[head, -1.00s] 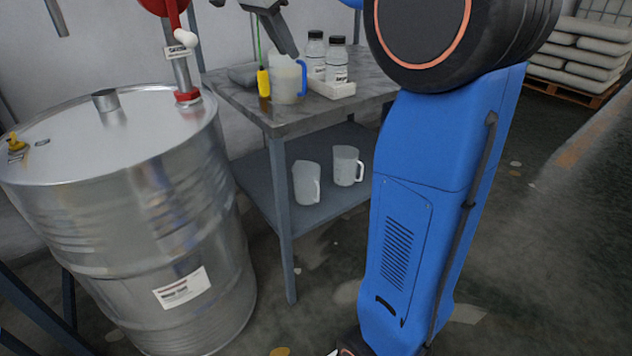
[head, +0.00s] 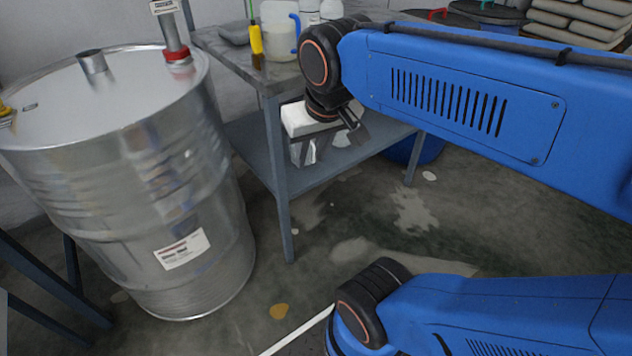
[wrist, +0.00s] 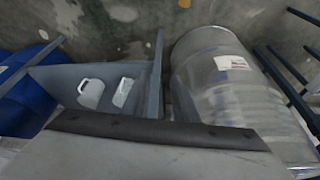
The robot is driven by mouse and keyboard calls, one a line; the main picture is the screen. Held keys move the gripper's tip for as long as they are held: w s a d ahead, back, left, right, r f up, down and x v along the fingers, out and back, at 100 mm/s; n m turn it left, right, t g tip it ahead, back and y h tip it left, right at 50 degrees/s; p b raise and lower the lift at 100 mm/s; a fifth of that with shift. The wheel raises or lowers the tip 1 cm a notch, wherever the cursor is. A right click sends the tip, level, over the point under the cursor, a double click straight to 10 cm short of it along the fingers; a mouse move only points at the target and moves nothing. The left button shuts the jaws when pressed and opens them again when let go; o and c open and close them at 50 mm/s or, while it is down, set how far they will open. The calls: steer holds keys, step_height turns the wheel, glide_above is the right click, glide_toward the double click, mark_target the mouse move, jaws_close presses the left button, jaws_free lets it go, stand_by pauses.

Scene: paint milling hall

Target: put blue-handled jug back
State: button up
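The blue-handled jug (head: 279,38) stands upright on the table top at the upper edge of the head view. My gripper (head: 332,148) hangs in front of the table, below top level, apart from the blue-handled jug. Its fingers are partly hidden, and their opening is unclear. I see nothing held.
The table (head: 262,82) has a lower shelf (head: 255,150). A yellow-handled tool (head: 256,42) stands beside the jug, with white-capped bottles (head: 330,10) at right. A large steel drum (head: 130,180) stands close on the left.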

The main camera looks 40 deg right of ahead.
steer(key=s+a+f+n, duration=0.1)
steer(key=s+f+n, duration=0.1)
steer(key=f, duration=0.3)
steer(key=shift+s+a+t+y, duration=0.15)
steer(key=shift+s+t+y, duration=0.15)
steer(key=shift+s, duration=0.5)
stand_by(0.4)
